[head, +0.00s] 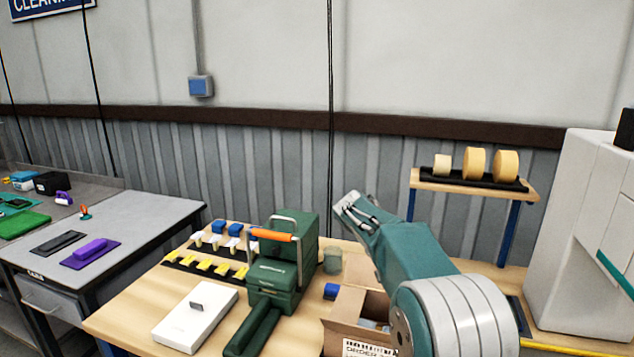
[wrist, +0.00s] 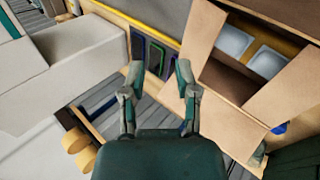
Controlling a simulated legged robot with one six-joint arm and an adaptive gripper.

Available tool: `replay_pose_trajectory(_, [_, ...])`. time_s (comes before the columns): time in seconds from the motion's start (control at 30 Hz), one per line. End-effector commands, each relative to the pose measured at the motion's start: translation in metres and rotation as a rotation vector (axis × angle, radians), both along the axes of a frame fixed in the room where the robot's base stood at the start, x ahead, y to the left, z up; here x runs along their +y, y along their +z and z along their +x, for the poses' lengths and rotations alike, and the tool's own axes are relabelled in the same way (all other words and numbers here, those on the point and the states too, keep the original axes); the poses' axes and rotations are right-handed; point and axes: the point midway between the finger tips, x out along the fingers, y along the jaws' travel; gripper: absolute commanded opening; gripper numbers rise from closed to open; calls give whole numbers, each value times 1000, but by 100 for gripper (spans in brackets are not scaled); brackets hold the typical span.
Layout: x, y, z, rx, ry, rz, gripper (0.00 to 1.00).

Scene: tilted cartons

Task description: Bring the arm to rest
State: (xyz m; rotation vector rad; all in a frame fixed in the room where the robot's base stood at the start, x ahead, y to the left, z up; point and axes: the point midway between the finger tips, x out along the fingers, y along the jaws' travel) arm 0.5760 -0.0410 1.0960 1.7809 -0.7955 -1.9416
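My arm rises from the lower right in the head view, green with a pale ribbed joint. My gripper (head: 350,208) is held up above the back of the wooden table, pointing up and left. In the wrist view my gripper (wrist: 157,75) shows two fingers spread apart with nothing between them. An open cardboard carton (head: 345,318) stands on the table below the arm, partly hidden by it. The carton (wrist: 222,80) also shows in the wrist view, flaps open, with pale flat items inside. The gripper is apart from the carton.
A green machine with an orange handle (head: 282,265) and a white box (head: 196,316) stand left of the carton. A shelf with tape rolls (head: 475,180) is behind right. A large white machine (head: 590,240) stands at the right. A grey bench (head: 90,240) is at left.

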Motion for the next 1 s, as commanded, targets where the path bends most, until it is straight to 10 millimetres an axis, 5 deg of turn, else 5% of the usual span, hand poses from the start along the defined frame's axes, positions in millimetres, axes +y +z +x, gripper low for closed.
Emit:
replay_pose_trajectory(0.2, [-1,35,-55,-64,64,145,40])
replay_pose_trajectory(0.47, [4,56,-127,-157,135,302,40])
replay_pose_trajectory(0.77, [17,56,-211,-294,209,459,40])
replay_pose_trajectory(1.0, [29,38,-275,-423,258,564,40])
